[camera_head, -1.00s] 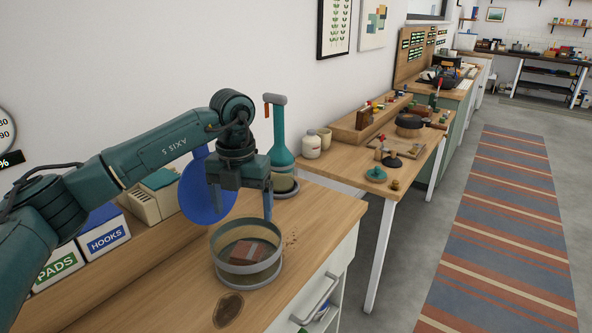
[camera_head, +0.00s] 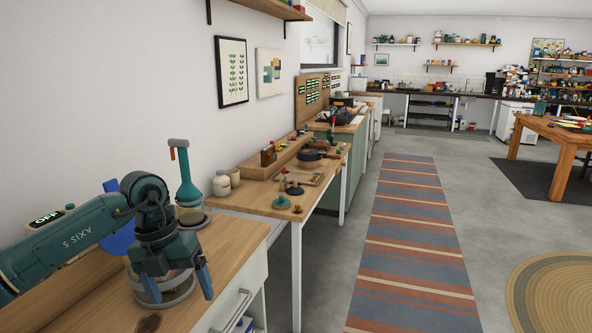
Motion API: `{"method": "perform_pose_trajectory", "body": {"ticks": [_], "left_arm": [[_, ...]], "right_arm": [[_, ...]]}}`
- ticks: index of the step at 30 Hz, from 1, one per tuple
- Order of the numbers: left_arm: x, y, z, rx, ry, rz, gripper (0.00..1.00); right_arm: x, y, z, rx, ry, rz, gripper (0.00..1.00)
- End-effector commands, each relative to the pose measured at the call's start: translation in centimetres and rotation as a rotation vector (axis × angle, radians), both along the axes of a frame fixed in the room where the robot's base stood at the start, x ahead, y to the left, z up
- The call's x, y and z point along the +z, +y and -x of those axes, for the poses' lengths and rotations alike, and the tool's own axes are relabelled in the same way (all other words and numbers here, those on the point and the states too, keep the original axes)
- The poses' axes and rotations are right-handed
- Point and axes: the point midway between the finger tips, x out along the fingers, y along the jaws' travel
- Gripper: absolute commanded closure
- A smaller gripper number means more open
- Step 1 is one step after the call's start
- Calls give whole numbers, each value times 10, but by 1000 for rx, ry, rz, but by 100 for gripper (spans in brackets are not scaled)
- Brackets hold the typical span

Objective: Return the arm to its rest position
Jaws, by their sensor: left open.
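My left arm (camera_head: 70,240) comes in from the left over the wooden counter. I cannot tell whether the fingers touch the container. My right gripper is not in view.
A blue disc (camera_head: 118,237) is beside the arm. A second table (camera_head: 262,200) holds small items. The striped rug (camera_head: 415,240) lies on open floor to the right.

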Motion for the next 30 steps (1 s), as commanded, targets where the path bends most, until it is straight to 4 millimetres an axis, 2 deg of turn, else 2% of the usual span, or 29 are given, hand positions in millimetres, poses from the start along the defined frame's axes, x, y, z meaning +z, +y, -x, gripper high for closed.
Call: {"method": "perform_pose_trajectory", "body": {"ticks": [3, 5, 8, 9, 12, 15, 17, 19, 21, 23, 26, 29, 30], "left_arm": [[-24, -52, 19, -80, 41, 205, 15], [-33, -82, 31, -113, 64, 332, 15], [-40, -138, 59, -144, 110, 601, 15], [-38, -160, 71, -138, 130, 723, 15], [-23, -206, 96, -68, 175, 1047, 15], [-2, -230, 107, 94, 211, 1346, 15], [9, -235, 108, 228, 229, 1504, 15], [17, -230, 102, 422, 245, 1659, 15], [15, -218, 95, 649, 260, 1778, 15], [5, -202, 89, 865, 269, 1846, 15], [-29, -169, 86, 1258, 288, 1881, 15], [-78, -133, 99, 1665, 315, 1812, 15], [-100, -119, 111, 1819, 328, 1759, 15]], "right_arm": [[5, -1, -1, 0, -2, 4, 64], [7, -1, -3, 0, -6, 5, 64], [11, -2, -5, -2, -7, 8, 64], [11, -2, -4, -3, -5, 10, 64], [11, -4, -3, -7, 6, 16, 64], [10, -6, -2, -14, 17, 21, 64], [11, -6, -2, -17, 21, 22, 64], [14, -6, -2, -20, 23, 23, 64], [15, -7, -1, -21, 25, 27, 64], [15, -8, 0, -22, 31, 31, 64], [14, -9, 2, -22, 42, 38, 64], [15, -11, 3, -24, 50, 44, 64], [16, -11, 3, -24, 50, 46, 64]]}}
